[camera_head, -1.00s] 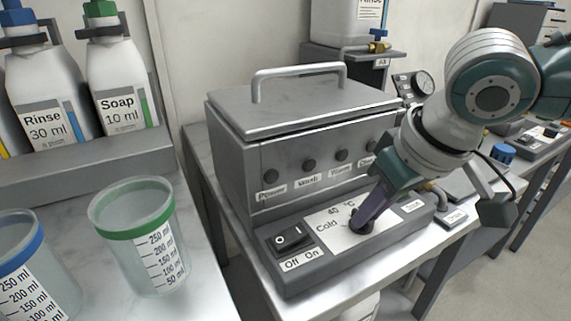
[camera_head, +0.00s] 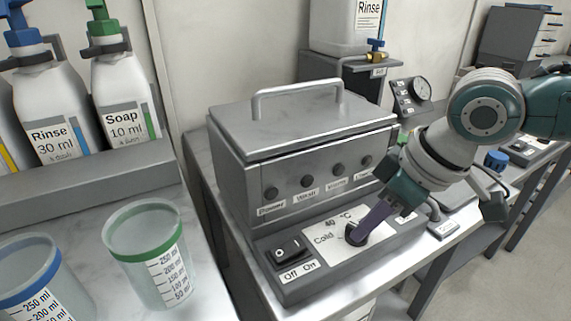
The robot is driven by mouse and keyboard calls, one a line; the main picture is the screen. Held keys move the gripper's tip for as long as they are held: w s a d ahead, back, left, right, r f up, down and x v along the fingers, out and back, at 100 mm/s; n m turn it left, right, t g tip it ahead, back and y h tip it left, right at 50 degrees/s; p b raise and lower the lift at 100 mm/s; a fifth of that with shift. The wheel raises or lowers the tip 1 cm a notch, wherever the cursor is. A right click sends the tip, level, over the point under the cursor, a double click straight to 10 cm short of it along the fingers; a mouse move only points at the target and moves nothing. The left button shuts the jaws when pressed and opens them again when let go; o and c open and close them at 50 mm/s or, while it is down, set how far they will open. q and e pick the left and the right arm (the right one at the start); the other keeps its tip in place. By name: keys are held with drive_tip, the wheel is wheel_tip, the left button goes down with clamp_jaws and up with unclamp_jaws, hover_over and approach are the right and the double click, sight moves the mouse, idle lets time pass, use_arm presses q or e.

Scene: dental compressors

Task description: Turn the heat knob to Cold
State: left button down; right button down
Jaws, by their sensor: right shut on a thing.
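The heat knob (camera_head: 355,236) is a small dark knob on a white label plate (camera_head: 333,228) marked "Cold" and "40 °C", at the front of the grey washer unit. My right gripper (camera_head: 362,229) comes in from the right with its purple fingers shut on the knob, hiding part of it and part of the label. Which way the knob points cannot be made out. My left gripper is not in view.
An on/off switch (camera_head: 290,250) sits left of the knob. The lidded metal box (camera_head: 300,125) stands behind it. Measuring cups (camera_head: 145,245) and Rinse and Soap bottles (camera_head: 125,100) stand at left.

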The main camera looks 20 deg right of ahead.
drive_tip(key=n, duration=0.1)
drive_tip(key=n+y, duration=0.1)
drive_tip(key=shift+w+d+n+g+b, duration=0.15)
drive_tip(key=shift+n+g+b, duration=0.15)
drive_tip(key=shift+n, duration=0.1)
drive_tip(key=shift+w+d+n+g+y+b, duration=0.1)
drive_tip(key=shift+n+g+y+b, duration=0.25)
drive_tip(key=shift+n+b, duration=0.55)
drive_tip(key=shift+w+n+g+y+b, duration=0.1)
drive_tip(key=shift+n+g+y+b, duration=0.2)
drive_tip(key=shift+n, duration=1.1)
drive_tip(key=c, duration=0.8)
unclamp_jaws()
drive_tip(key=shift+c, duration=0.2)
drive_tip(key=p+v, duration=0.1)
drive_tip(key=v, duration=0.9)
